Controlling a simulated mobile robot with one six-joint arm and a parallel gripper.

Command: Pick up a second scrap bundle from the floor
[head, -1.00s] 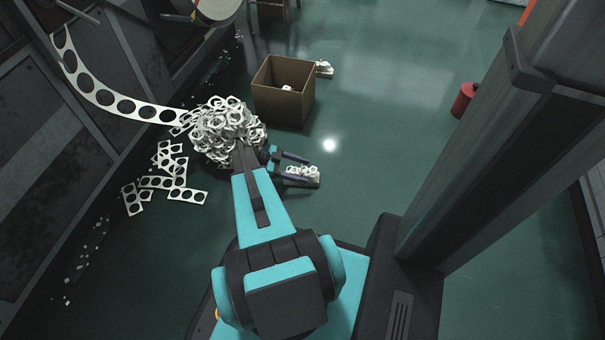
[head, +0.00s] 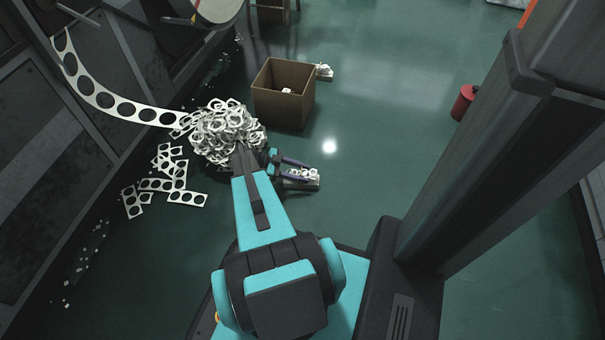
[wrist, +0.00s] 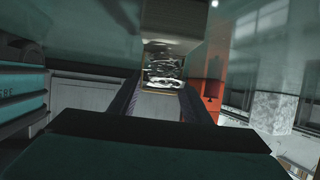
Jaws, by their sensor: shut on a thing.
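My gripper (head: 304,170) is low over the floor, to the right of the scrap heap. Its two fingers are shut on a scrap bundle (head: 306,184), a small flat stack of pale ring-shaped offcuts. In the wrist view the bundle (wrist: 165,72) shows between the far ends of the fingers, with pale pieces on top. I cannot tell whether it still touches the floor. Another scrap bundle (head: 324,72) lies on the floor just behind the right side of the cardboard box.
The open cardboard box (head: 284,104) stands ahead, with a white piece inside. A large ring heap (head: 226,130) and loose punched strips (head: 165,185) lie left. A punched web (head: 105,98) hangs from the machine. A red cylinder (head: 463,102) stands right; the floor between is clear.

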